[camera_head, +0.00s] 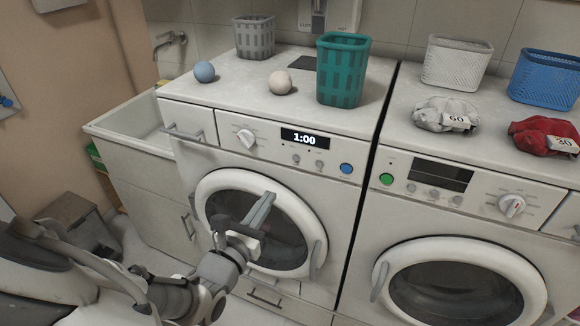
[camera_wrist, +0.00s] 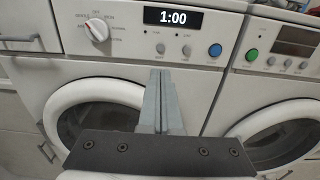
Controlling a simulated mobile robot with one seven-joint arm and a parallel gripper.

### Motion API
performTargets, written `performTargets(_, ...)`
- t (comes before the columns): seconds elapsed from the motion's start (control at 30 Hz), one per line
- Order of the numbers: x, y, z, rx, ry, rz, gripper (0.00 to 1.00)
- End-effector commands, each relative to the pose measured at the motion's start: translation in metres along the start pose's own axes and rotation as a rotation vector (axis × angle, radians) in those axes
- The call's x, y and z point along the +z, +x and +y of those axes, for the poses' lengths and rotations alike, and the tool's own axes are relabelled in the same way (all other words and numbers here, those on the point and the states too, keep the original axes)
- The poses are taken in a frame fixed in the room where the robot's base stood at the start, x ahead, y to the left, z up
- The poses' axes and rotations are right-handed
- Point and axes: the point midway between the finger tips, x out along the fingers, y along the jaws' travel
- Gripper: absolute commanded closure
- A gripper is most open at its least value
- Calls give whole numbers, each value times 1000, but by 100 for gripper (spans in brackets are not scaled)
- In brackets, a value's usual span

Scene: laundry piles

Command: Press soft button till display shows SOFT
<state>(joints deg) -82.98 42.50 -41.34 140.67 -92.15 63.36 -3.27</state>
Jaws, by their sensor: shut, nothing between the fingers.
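The left machine (camera_head: 200,126) has a display (camera_head: 305,138) reading 1:00, which also shows in the wrist view (camera_wrist: 179,17). Below the display are two small grey buttons, one at left (camera_head: 296,159) and one at right (camera_head: 319,164); their labels are too small to read. A blue button (camera_head: 346,168) sits to their right and a white dial (camera_head: 245,138) to their left. My gripper (camera_head: 268,199) is shut and empty, in front of the left machine's round door, below the panel. In the wrist view its fingertips (camera_wrist: 160,73) point up toward the panel, apart from the buttons.
The right machine (camera_head: 480,188) has a dark display, a green button (camera_head: 386,179) and a dial. Baskets, balls and cloth bundles marked 60 (camera_head: 445,115) and 30 (camera_head: 545,137) stand on top. A sink (camera_head: 125,128) is at left. Door handles protrude near my gripper.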

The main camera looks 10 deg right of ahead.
Motion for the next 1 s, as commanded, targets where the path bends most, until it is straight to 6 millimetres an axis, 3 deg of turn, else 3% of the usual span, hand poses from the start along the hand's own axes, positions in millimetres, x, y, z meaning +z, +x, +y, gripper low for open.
performTargets(0.5, -1, 103, -2, -5, -1, -1, 100)
performTargets(0.7, -1, 123, -1, -2, -1, 0, 100)
performTargets(1.0, -1, 128, -1, -1, 0, 2, 100)
